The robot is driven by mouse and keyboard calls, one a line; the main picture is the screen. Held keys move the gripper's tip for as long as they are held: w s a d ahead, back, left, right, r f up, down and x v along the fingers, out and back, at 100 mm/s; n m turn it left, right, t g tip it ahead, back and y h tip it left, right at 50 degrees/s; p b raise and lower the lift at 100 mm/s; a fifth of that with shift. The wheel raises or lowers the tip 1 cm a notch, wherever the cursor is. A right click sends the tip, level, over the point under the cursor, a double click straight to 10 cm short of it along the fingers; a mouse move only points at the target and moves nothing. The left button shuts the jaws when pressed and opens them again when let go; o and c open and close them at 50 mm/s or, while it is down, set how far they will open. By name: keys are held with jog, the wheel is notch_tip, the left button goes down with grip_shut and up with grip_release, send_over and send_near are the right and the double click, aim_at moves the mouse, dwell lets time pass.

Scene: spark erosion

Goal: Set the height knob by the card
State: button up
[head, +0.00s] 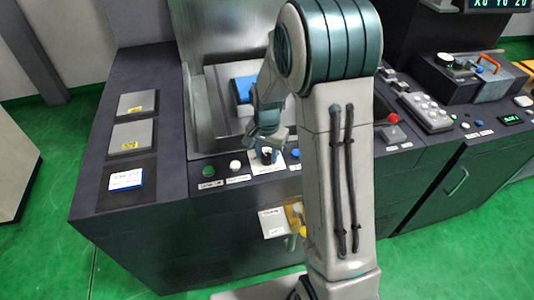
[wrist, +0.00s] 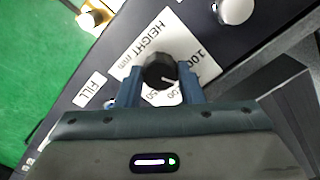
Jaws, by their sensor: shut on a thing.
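The height knob (wrist: 158,70) is black and round, with a white pointer line. It sits on a white plate (wrist: 140,48) marked HEIGHT mm, with a scale including 100 and 50; other figures are partly hidden. In the wrist view the pointer runs right and slightly down. My gripper (wrist: 160,88) is shut on the knob, one blue finger on each side. In the head view my gripper (head: 266,148) is at the white plate on the front panel. A white card (head: 275,222) hangs on the machine's front; its print is too small to read.
A white button (head: 236,166) and a green button (head: 208,170) are left of the knob. A red button (head: 393,118) and a keypad (head: 427,112) stand to the right. Grey pads (head: 131,137) lie on the left top. A blue block (head: 243,89) sits in the tank. Green floor is clear in front.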

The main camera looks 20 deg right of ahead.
aim_at(267, 157)
jog(key=n+b, duration=0.1)
jog(key=n, duration=0.2)
jog(key=shift+f+b, duration=0.1)
jog(key=shift+b, duration=0.3)
jog(key=shift+n+b, duration=0.6)
jog(key=shift+n, duration=1.5)
jog(key=o, duration=1)
notch_tip(267, 157, up, 14)
jog(key=shift+b, duration=0.45)
jog(key=shift+s, duration=0.1)
